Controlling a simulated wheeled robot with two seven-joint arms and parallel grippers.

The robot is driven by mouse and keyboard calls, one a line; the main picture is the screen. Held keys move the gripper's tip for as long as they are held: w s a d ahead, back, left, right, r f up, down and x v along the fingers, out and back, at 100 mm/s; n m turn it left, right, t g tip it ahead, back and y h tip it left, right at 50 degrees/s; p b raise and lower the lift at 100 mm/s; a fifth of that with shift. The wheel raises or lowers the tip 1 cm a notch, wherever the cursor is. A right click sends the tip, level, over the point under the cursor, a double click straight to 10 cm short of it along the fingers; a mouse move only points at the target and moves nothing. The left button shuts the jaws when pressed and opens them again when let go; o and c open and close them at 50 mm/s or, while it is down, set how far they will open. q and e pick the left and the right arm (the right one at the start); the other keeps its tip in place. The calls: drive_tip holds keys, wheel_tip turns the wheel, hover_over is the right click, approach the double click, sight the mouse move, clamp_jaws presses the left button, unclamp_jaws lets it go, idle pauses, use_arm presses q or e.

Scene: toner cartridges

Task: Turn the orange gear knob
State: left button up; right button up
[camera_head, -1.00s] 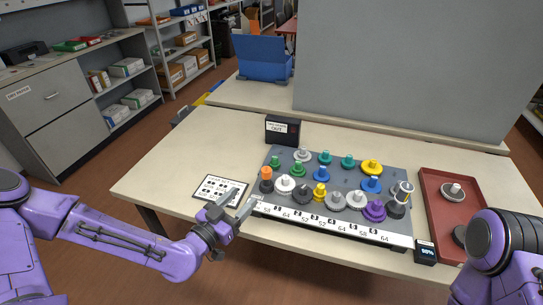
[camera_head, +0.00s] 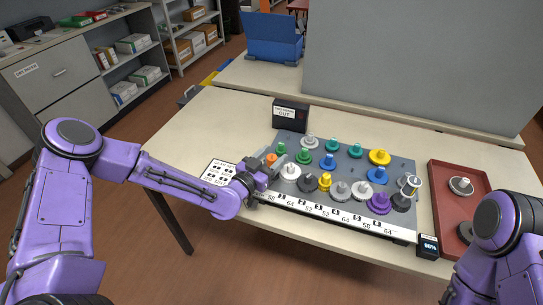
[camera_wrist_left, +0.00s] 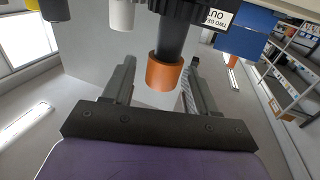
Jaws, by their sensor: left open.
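The orange gear knob (camera_head: 271,158) is at the left end of the dark gear board (camera_head: 399,224), mostly hidden by my left gripper in the head view. My left gripper (camera_head: 268,165) is open at the knob, one finger on each side. In the left wrist view the orange knob (camera_wrist_left: 165,74), on a dark grey stem, shows between the two spread fingers of my left gripper (camera_wrist_left: 160,82). Gaps show beside it, and I cannot tell whether either finger touches. My right gripper is out of view; only part of that purple arm shows at lower right.
Close by on the board stand a white gear (camera_head: 290,172), a green gear (camera_head: 303,156) and several others. A black box labelled OUT (camera_head: 290,114) stands behind, and a printed card (camera_head: 217,172) lies left. A red tray (camera_head: 447,190) is at right.

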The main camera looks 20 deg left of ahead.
use_arm(q)
drive_tip(key=c, duration=1)
drive_tip(key=shift+o, duration=0.3)
drive_tip(key=n+y+b, duration=0.2)
drive_tip(key=y, duration=0.1)
drive_tip(key=shift+d+f+t+y, duration=0.15)
drive_tip(key=shift+t+y, duration=0.15)
drive_tip(key=shift+t, duration=0.1)
drive_tip(key=n+y+b, duration=0.1)
drive_tip(key=n+y, duration=0.1)
drive_tip(key=shift+y, duration=0.4)
drive_tip(key=shift+n+y, duration=0.3)
drive_tip(key=o, duration=0.9)
drive_tip(key=shift+o, duration=0.2)
